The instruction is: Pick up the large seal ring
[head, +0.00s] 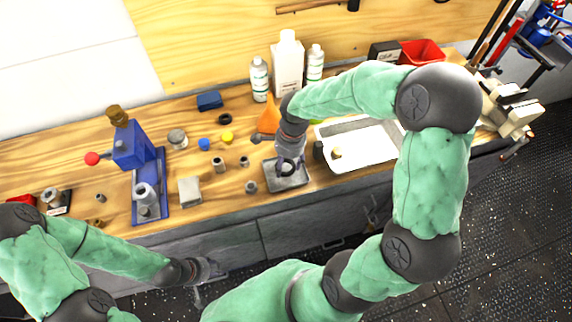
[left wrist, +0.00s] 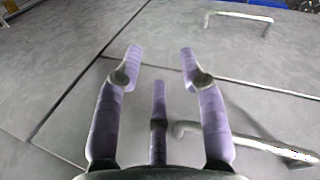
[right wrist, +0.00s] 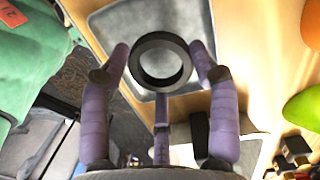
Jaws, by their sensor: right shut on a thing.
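A thick dark seal ring (right wrist: 160,39) is held between the fingertips of my right gripper (right wrist: 161,52), which touch it on either side. The hole faces the right wrist camera, and the grey metal tray (right wrist: 110,25) shows behind it. In the head view my right gripper (head: 288,162) points down over the small grey tray (head: 292,182) on the bench; whether the ring touches the tray is hard to tell. My left gripper (head: 212,269) is open and empty in front of the bench; the left wrist view shows its fingers (left wrist: 160,58) spread before grey cabinet fronts.
A smaller black ring (head: 225,122) lies farther back on the wooden bench. A white basin (head: 383,160) is right of the grey tray. An orange funnel (head: 270,116) and bottles (head: 288,66) stand behind. A blue press (head: 128,150) stands at the left among several small metal parts.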

